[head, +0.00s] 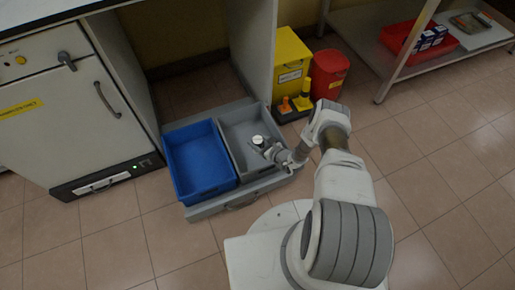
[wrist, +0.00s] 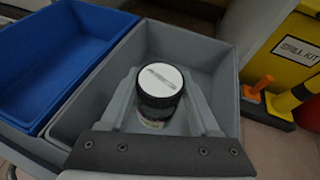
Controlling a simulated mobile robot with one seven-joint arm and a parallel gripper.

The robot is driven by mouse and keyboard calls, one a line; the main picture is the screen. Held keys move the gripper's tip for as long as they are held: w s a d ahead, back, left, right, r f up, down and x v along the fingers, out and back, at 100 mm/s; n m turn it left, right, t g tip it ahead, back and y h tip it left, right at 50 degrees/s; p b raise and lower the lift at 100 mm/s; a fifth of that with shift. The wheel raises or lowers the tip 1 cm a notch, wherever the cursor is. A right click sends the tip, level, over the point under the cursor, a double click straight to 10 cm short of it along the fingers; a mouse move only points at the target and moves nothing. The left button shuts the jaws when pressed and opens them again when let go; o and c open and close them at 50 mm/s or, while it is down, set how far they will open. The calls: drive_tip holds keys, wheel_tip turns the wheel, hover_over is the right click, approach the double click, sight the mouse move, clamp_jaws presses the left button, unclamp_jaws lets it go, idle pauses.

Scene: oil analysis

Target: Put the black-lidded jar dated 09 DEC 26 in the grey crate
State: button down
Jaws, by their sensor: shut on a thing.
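A jar with a black-rimmed lid and a pale top (wrist: 160,82) is between the fingers of my gripper (wrist: 163,106) in the wrist view. The fingers are shut on it. The jar is upright, inside the outline of the grey crate (wrist: 72,115); I cannot tell whether it touches the crate floor. No date can be read on it. In the head view the jar (head: 258,140) shows as a small pale disc over the grey crate (head: 228,133), with my gripper (head: 264,146) at it.
A blue crate (head: 199,160) stands directly left of the grey one, both in a pulled-out drawer tray (head: 208,212). A yellow spill kit bin (head: 290,70) and a red bin (head: 328,75) stand behind to the right. The rest of the grey crate looks empty.

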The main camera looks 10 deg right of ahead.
drive_tip(key=shift+w+f, duration=0.15)
drive_tip(key=shift+w, duration=0.1)
drive_tip(key=shift+d+f, duration=0.1)
drive_tip(key=shift+f, duration=0.1)
drive_tip(key=shift+f+b, duration=1.15)
drive_tip(key=shift+f, duration=0.6)
drive_tip(key=shift+f, duration=0.3)
drive_tip(key=shift+f, duration=0.3)
drive_tip(key=shift+c, duration=0.3)
unclamp_jaws()
